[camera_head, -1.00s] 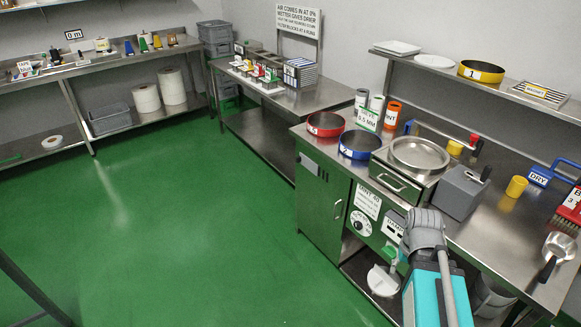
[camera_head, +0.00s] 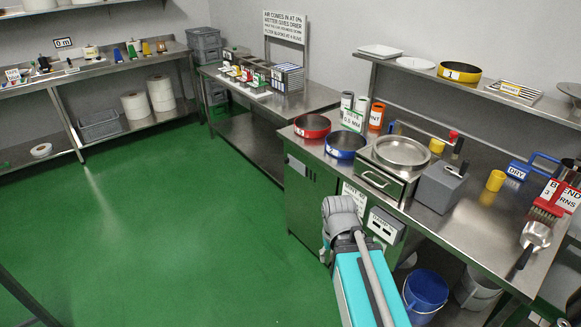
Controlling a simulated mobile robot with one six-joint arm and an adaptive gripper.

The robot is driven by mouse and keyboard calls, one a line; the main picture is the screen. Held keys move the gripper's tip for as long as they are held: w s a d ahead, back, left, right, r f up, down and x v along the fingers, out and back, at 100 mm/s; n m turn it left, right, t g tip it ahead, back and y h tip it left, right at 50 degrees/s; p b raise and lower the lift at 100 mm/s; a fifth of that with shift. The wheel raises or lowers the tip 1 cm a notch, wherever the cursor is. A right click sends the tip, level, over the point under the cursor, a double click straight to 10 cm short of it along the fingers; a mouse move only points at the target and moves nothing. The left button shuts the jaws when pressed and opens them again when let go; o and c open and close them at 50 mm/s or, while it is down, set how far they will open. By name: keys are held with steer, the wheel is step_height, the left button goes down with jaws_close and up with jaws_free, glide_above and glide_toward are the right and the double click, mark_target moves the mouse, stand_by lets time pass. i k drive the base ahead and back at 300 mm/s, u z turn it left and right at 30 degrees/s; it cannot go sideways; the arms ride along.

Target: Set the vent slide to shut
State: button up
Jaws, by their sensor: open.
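I cannot pick out the vent slide with certainty. A small grey plate (camera_head: 297,165) sits high on the green cabinet door (camera_head: 308,205), with dark slots just right of it. A label (camera_head: 354,200) and a grey panel with a white display (camera_head: 384,226) are on the front to the right. My arm reaches up from the bottom and covers part of this front, including where the dial was. My gripper (camera_head: 340,213) is at the arm's far end, in front of the cabinet. It is open; its fingers are mostly hidden, and I see nothing held.
The steel bench above carries a red sieve (camera_head: 312,126), a blue sieve (camera_head: 346,145), a round pan (camera_head: 401,152) and a grey box (camera_head: 438,187). A blue bucket (camera_head: 426,291) stands below. The green floor (camera_head: 190,240) at left is clear.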

mark_target(299, 166)
steer(key=k, duration=0.65)
steer(key=u, duration=0.5)
steer(key=i, duration=1.8)
steer(key=z, duration=0.6)
